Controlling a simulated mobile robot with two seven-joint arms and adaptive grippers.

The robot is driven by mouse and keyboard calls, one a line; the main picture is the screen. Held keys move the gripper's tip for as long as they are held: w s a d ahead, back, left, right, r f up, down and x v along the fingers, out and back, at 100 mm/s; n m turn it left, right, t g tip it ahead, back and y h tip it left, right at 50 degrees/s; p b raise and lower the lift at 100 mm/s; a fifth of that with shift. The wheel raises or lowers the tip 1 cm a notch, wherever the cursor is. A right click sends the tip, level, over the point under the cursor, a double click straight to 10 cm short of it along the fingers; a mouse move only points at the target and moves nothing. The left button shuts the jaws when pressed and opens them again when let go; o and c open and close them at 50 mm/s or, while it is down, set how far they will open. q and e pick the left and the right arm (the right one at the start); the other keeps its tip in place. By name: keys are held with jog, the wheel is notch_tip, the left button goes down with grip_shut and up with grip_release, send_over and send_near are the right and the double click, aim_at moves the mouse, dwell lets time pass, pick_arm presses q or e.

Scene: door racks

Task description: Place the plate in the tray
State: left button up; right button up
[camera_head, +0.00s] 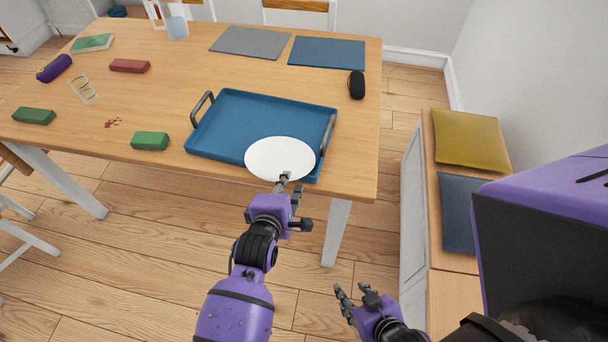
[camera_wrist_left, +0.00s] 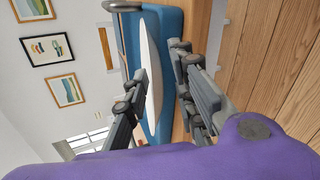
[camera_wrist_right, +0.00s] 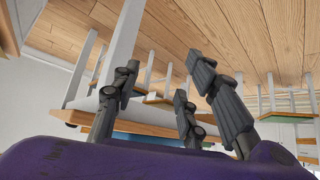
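The white round plate (camera_head: 280,158) lies over the near right corner of the blue tray (camera_head: 239,110) in the head view, covering part of its front edge. I cannot tell whether it rests on the tray or sits slightly above it. My left gripper (camera_head: 286,180) is at the plate's near rim. In the left wrist view the plate (camera_wrist_left: 153,70) shows nearly edge-on between the fingers, with a gap on the right finger side, so the gripper looks partly open. My right gripper (camera_head: 357,296) is open and empty, low and away from the table.
A black mouse-like object (camera_head: 356,85) lies right of the tray. A green block (camera_head: 150,141) lies left of it. Grey (camera_head: 251,41) and blue (camera_head: 327,52) mats lie behind. A bench with a yellow cushion (camera_head: 469,140) stands right of the table.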

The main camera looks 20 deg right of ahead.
jog(key=shift+w+d+r, duration=0.1)
pick_arm(q)
jog(key=r+v, duration=0.1)
jog(key=v, duration=1.2)
jog(key=s+a+f+m+y, duration=0.2)
jog(key=s+a+f+m, duration=0.2)
jog(key=a, duration=0.5)
jog(key=s+a+f+m+g+y, duration=0.1)
jog(key=s+a+f+m+y, duration=0.2)
jog(key=s+a+f+m, duration=0.2)
jog(key=s+a+f+m+g+y, duration=0.1)
jog(key=s+a+f+m, duration=0.3)
jog(key=s+a+f, duration=0.5)
jog(key=a+y, duration=0.1)
jog(key=a, duration=0.3)
jog(key=shift+m+y, duration=0.3)
pick_arm(e)
jog(key=shift+w+a+r, duration=0.25)
jog(key=shift+w, duration=0.4)
